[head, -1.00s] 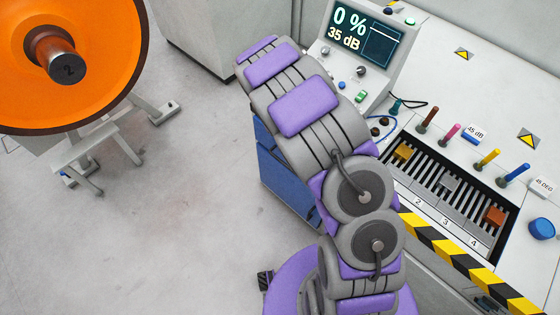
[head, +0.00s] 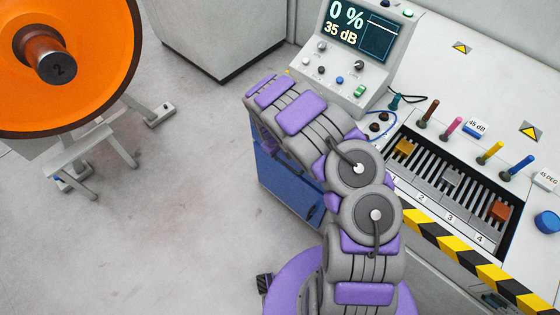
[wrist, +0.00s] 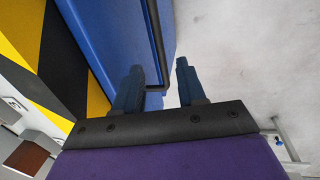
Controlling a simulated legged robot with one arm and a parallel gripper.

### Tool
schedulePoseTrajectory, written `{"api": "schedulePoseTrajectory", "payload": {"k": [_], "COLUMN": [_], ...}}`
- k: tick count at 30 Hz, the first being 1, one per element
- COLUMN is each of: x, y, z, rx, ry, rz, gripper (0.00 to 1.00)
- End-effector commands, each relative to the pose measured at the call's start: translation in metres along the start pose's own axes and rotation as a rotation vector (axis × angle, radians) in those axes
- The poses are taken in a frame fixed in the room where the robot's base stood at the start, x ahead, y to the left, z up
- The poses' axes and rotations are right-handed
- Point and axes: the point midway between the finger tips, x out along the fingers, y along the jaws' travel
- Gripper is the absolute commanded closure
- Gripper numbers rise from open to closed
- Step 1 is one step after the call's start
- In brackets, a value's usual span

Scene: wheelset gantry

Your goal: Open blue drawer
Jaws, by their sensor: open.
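My gripper (wrist: 160,67) is open and empty. In the wrist picture the handle's near end appears between the two fingers. I cannot tell whether either finger touches it. My gripper is hidden in the head view. The drawer looks shut, though its front is mostly hidden there.
The console (head: 475,90) with its display, coloured pegs and slotted tray stands at the right. Yellow-black striping (head: 470,262) runs along its edge. An orange wheel (head: 90,85) on a stand is at the left. The floor (head: 190,190) between is clear.

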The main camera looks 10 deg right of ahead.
Motion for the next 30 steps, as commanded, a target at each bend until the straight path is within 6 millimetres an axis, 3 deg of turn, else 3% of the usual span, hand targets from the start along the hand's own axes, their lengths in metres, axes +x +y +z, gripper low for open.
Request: {"api": "schedulePoseTrajectory", "payload": {"k": [3, 12, 23, 30], "x": [0.028, 0.062, 0.064, 0.064], "y": [-0.001, -0.001, 0.000, 0.000], "z": [0.001, 0.001, 0.001, 0.001], "rx": [-0.001, -0.001, 0.000, 0.000], "ry": [-0.001, -0.002, -0.001, -0.001], "rz": [-0.001, -0.001, 0.000, 0.000], "gripper": [0.60, 0.60, 0.60, 0.81]}}
